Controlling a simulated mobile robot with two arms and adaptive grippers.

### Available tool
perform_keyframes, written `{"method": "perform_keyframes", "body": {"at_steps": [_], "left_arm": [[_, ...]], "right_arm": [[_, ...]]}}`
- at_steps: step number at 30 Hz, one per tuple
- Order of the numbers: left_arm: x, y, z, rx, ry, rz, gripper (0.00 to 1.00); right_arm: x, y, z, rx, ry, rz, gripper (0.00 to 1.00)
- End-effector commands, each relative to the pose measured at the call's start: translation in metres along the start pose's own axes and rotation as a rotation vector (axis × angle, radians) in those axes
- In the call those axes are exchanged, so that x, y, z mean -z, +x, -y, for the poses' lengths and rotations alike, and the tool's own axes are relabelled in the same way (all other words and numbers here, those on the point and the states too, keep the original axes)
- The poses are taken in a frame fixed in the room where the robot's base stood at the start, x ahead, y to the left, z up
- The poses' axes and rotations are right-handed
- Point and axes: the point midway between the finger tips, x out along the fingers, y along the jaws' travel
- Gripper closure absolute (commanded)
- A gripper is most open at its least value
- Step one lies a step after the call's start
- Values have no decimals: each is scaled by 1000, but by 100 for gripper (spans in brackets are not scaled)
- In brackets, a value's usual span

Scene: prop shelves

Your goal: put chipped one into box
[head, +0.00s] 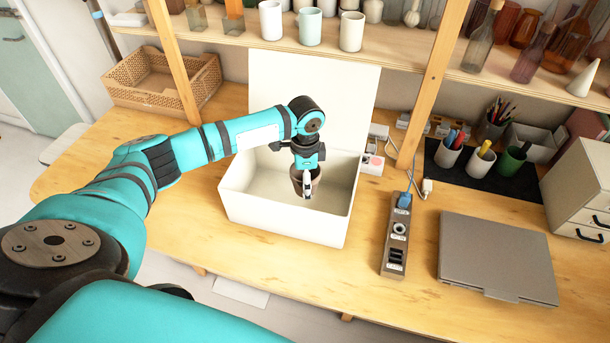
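An open white box (285,226) stands on the wooden table, its lid (310,95) raised at the back. My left arm reaches in from the left, and my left gripper (306,186) points down inside the box opening. I cannot tell whether the cup touches the box floor. My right gripper is not in view.
Mugs (351,32) and bottles (483,38) line the shelf above. A wicker basket (160,85) is at the back left. A power strip (396,238), a closed laptop (497,258) and pen cups (480,161) are to the right. The table left of the box is clear.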

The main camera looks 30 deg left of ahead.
Motion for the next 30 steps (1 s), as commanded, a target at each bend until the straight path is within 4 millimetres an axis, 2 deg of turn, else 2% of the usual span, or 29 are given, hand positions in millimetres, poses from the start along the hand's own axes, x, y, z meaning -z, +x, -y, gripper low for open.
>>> {"method": "perform_keyframes", "body": {"at_steps": [10, 24, 30], "left_arm": [[0, 38, 0, -1, -2, 0, 64], [0, 84, 1, -1, -2, -1, 64], [1, 97, 1, -1, -1, -2, 64]], "right_arm": [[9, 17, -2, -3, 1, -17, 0], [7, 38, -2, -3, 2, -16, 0], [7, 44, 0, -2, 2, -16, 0]]}}
